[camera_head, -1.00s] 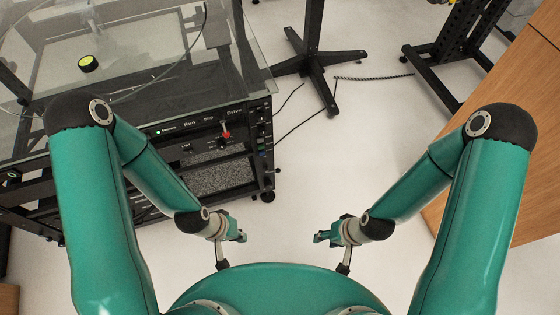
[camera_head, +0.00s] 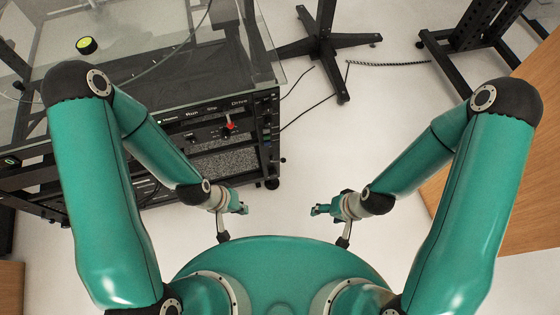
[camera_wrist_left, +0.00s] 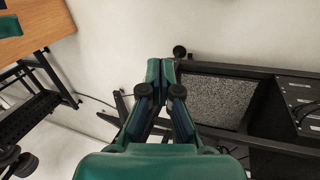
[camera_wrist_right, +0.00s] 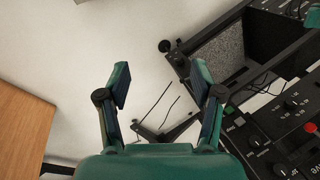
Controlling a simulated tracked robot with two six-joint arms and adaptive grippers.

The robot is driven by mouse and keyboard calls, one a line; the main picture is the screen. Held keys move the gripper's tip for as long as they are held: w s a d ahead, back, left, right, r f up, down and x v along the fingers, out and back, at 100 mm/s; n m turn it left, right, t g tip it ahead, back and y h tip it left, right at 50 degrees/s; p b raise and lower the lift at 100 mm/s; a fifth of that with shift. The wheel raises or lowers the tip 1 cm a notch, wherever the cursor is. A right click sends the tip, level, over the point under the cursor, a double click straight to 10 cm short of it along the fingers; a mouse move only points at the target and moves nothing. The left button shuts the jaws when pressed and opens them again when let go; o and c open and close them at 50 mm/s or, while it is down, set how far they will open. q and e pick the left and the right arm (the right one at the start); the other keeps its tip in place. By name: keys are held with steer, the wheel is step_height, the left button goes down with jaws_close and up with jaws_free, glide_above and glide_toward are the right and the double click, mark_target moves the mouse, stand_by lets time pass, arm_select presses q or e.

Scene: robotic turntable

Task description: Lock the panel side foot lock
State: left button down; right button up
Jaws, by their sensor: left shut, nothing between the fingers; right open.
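The black turntable cabinet (camera_head: 213,157) stands at left in the head view, its control panel facing my arms. A caster (camera_head: 272,183) shows at its near right bottom corner. A small round black caster also shows in the left wrist view (camera_wrist_left: 179,51) and the right wrist view (camera_wrist_right: 165,46). Any lock lever on it is too small to make out. My left gripper (camera_head: 243,208) is shut and empty, apart from the cabinet. My right gripper (camera_head: 314,209) is open and empty, farther right over clear floor.
A black cross-footed stand (camera_head: 328,42) is behind the cabinet's right side, with cables on the floor (camera_head: 400,63). A black frame (camera_head: 470,45) and a wooden surface (camera_head: 530,100) are at right. White floor between is free.

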steer(key=shift+o, duration=0.9)
step_height(320, 180, down, 15)
steer(key=b, duration=1.4)
arm_select(q)
steer(key=w+d+f+m+t+h+b, duration=0.1)
steer(key=w+d+f+m+t+b, duration=0.1)
steer(key=w+f+m+b, duration=0.5)
steer(key=w+d+f+m+t+h+b, duration=0.2)
steer(key=w+d+f+m+t+b, duration=0.1)
steer(key=w+f+m+b, duration=0.5)
steer(key=w+m+b, duration=0.1)
steer(key=w+m, duration=0.2)
steer(key=w, duration=0.1)
steer(key=shift+w+t+h, duration=0.3)
steer(key=shift+w+t, duration=0.1)
arm_select(e)
step_height(320, 180, down, 16)
steer(key=shift+f, duration=0.1)
arm_select(q)
steer(key=a+f+b+x, duration=0.1)
steer(key=b+x, duration=0.4)
steer(key=x, duration=0.7)
steer(key=shift+w+a+f, duration=0.3)
steer(key=shift+a+f, duration=0.1)
steer(key=shift+f, duration=0.25)
arm_select(e)
step_height(320, 180, down, 5)
steer(key=shift+r, duration=0.1)
